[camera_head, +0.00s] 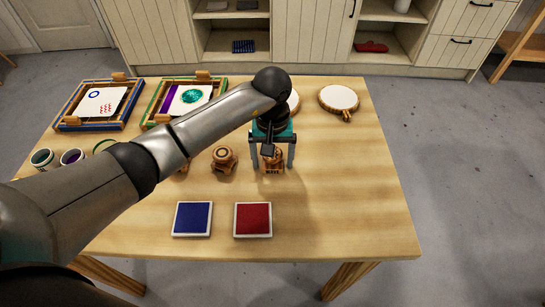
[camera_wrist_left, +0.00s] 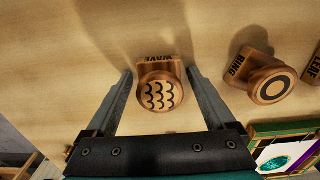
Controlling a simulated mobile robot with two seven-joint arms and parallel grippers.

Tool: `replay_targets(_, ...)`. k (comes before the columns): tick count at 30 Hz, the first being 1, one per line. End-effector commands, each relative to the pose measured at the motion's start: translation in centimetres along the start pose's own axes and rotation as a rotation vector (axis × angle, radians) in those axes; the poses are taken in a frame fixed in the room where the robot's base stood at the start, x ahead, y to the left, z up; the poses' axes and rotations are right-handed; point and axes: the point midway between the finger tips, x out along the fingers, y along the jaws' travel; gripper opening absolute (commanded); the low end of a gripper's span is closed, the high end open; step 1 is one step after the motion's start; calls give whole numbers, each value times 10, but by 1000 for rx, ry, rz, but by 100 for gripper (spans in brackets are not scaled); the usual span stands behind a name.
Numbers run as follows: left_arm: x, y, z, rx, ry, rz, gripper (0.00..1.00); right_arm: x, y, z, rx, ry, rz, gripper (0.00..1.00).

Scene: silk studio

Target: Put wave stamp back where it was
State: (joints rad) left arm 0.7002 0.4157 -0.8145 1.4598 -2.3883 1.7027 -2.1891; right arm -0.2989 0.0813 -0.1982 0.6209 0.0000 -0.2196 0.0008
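The wave stamp (camera_head: 273,168), a wooden stamp with a WAVE label, stands on the table. In the left wrist view the wave stamp (camera_wrist_left: 160,88) shows its round knob with dark wave marks. My left gripper (camera_head: 273,160) points down over it. In the wrist view the fingers of my left gripper (camera_wrist_left: 163,85) are open on either side of the stamp, with a gap at each side. The ring stamp (camera_head: 224,160) stands just left of it and shows at right in the wrist view (camera_wrist_left: 268,80). My right gripper is not in view.
A leaf stamp (camera_wrist_left: 313,68) stands beyond the ring stamp. A blue pad (camera_head: 193,219) and a red pad (camera_head: 253,220) lie in front. The table's right side is clear.

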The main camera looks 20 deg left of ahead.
Motion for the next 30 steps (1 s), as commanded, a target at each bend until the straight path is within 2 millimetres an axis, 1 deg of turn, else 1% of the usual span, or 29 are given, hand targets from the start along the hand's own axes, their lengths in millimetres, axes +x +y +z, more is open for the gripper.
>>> replay_targets(7,0,0,0,0,-1,-1,92,0,0,-1,-1,1,0,50)
replay_targets(11,-4,0,1,0,-2,0,92,-5,1,-1,-2,1,1,50)
replay_targets(14,-20,0,-1,2,4,1,92,-7,0,-1,-3,1,0,50)
replay_targets(18,-52,0,-2,2,6,1,92,-13,0,-2,-4,0,0,50)
replay_targets(24,-94,0,-1,1,4,1,92,-18,0,-2,-4,0,0,50)
replay_targets(27,-108,0,-1,1,3,-1,92,-19,0,-2,-4,-1,-1,50)
replay_targets(30,-118,0,0,1,1,0,92,-20,0,-2,-4,-1,-1,50)
